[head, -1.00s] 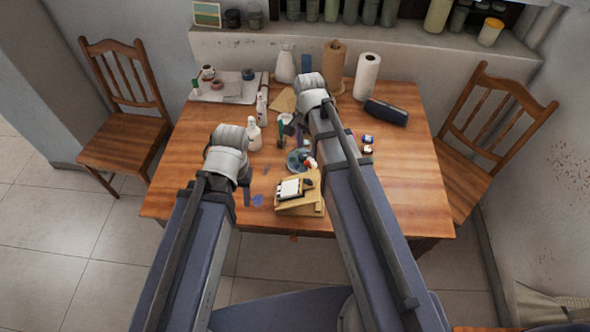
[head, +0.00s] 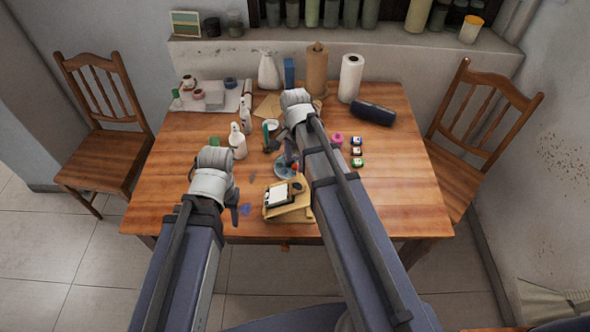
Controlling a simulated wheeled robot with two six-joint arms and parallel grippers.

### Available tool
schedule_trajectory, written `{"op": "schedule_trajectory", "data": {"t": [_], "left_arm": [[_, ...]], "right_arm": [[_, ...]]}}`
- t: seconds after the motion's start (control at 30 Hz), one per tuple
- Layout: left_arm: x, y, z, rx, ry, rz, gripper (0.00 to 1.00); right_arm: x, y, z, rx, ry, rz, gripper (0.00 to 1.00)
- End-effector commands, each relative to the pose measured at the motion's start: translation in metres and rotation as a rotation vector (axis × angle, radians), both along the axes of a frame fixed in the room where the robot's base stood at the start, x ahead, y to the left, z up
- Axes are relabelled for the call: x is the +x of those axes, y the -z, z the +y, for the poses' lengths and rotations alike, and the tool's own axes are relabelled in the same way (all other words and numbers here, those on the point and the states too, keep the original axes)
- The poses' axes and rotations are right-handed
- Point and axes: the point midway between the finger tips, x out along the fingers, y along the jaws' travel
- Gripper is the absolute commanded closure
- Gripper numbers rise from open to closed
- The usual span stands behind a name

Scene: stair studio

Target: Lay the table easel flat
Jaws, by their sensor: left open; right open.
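The small wooden table easel (head: 298,212) stands near the front edge of the table, its board tilted, with a dark-edged white card or pad (head: 277,196) on it. My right forearm passes close along its right side and may cover part of it. My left gripper (head: 234,204) is open and empty, over the table to the left of the easel and apart from it. My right gripper (head: 283,152) is open, above the table behind the easel, and partly hidden by its own arm.
A glass bowl (head: 284,171) sits just behind the easel. A white bottle (head: 237,146) and small paint jars (head: 357,151) stand on either side. A tray (head: 233,100), paper rolls (head: 350,78) and a dark blue case (head: 374,112) are further back.

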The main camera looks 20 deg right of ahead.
Motion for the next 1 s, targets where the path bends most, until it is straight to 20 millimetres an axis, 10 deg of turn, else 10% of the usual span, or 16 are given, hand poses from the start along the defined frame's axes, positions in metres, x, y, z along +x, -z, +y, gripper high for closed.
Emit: {"op": "schedule_trajectory", "data": {"t": [0.43, 1.0], "left_arm": [[0.0000, 0.0158, 0.0000, 0.000, 0.000, 0.000, 0.50], [0.0000, 0.0158, 0.0000, 0.000, 0.000, 0.000, 0.50]], "right_arm": [[0.0001, 0.0158, 0.0000, 0.000, 0.000, 0.000, 0.44], [0.0000, 0.0158, 0.0000, 0.000, 0.000, 0.000, 1.00]]}}
